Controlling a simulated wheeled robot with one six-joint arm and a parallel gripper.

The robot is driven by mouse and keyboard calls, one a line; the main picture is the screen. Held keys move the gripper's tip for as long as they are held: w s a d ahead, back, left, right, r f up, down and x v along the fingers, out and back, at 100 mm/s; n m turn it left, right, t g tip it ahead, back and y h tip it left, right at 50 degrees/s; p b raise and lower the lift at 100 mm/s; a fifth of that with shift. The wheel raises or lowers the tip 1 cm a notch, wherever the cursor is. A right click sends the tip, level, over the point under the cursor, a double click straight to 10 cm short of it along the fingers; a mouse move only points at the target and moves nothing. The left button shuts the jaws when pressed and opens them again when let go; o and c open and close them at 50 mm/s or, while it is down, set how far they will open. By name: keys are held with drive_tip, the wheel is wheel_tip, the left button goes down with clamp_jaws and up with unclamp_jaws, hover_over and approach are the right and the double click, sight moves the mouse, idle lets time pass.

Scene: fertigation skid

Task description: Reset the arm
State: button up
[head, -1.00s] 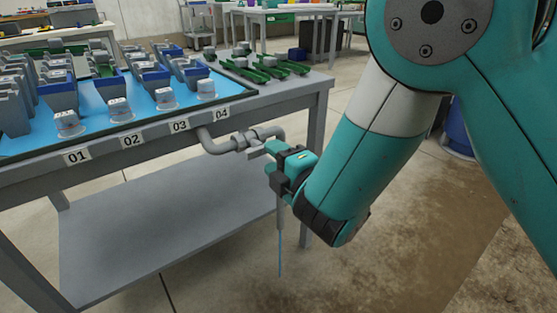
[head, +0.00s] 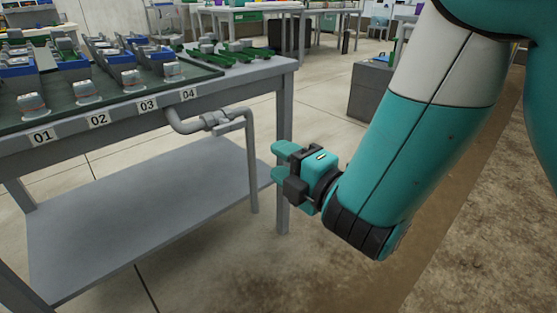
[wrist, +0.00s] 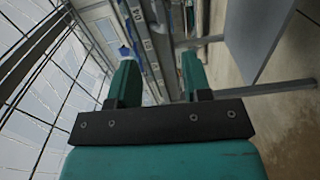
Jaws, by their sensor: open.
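My gripper (head: 278,162) is to the right of the workbench's front right leg in the head view, below the level of the bench top. Its two teal fingers are apart with nothing between them. In the wrist view the open fingers (wrist: 158,80) stand on either side of a gap, with the bench's numbered front edge showing sideways beyond it. The workbench (head: 270,72) carries the labels 01 to 04 along its front edge.
A grey pipe with a valve (head: 222,122) hangs from the bench's front edge, left of my gripper. A lower shelf (head: 140,215) spans beneath. Several dispensers and cups stand on the bench. A grey box (head: 372,95) stands on the floor behind my arm. The floor right of the bench is largely open.

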drive_tip(key=d+m+g+h+p, duration=0.1)
drive_tip(key=d+m+g+h, duration=0.2)
drive_tip(key=d+m+h, duration=0.95)
drive_tip(key=s+r+m+g+y+p, duration=0.1)
drive_tip(key=s+r+m+g+y, duration=0.25)
drive_tip(key=s, duration=0.65)
drive_tip(key=s+r+m+g+y+p, duration=0.1)
drive_tip(key=s+r+m+g+p, duration=0.2)
drive_tip(key=s+g, duration=0.55)
wheel_tip(320, 180, up, 37)
drive_tip(key=s+t+p, duration=0.1)
drive_tip(key=p, duration=3.4)
drive_tip(key=shift+s+r+p, duration=0.15)
drive_tip(key=shift+s+p, duration=0.05)
drive_tip(key=shift+p, duration=0.2)
drive_tip(key=shift+c, duration=0.2)
drive_tip(key=shift+d, duration=0.15)
